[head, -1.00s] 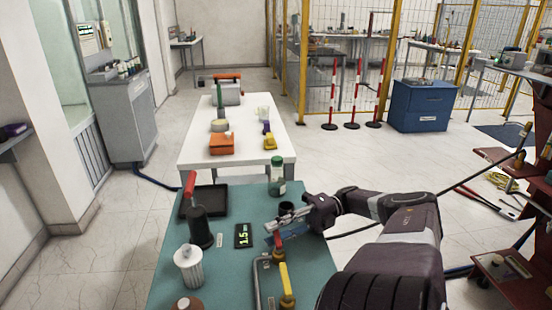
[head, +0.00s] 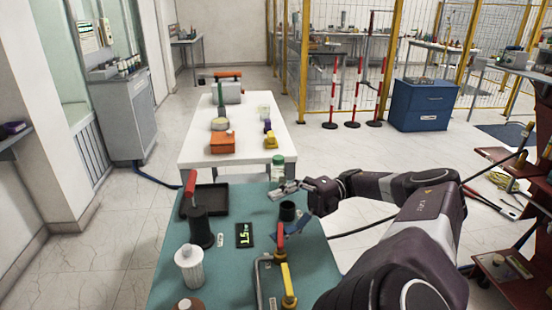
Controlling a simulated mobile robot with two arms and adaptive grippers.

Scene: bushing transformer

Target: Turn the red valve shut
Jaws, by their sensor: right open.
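The red valve handle (head: 281,236) stands at the far end of the bent metal pipe (head: 259,283) on the green bench top. It lies roughly in line with the pipe's right leg. A yellow handle (head: 287,286) sits nearer on the same pipe. My right gripper (head: 284,190) is open and empty. It is beyond the red handle, near the black cup (head: 287,211) and the bottle, apart from the valve. A small blue piece (head: 293,230) shows just right of the red handle. My left gripper is not in view.
The green bench also holds a display reading about 1.5 (head: 244,235), a black tray (head: 212,199), a red-handled dark device (head: 200,222), a white ribbed cylinder (head: 190,267) and a green-capped bottle (head: 277,168). A white table (head: 190,147) with several items stands behind.

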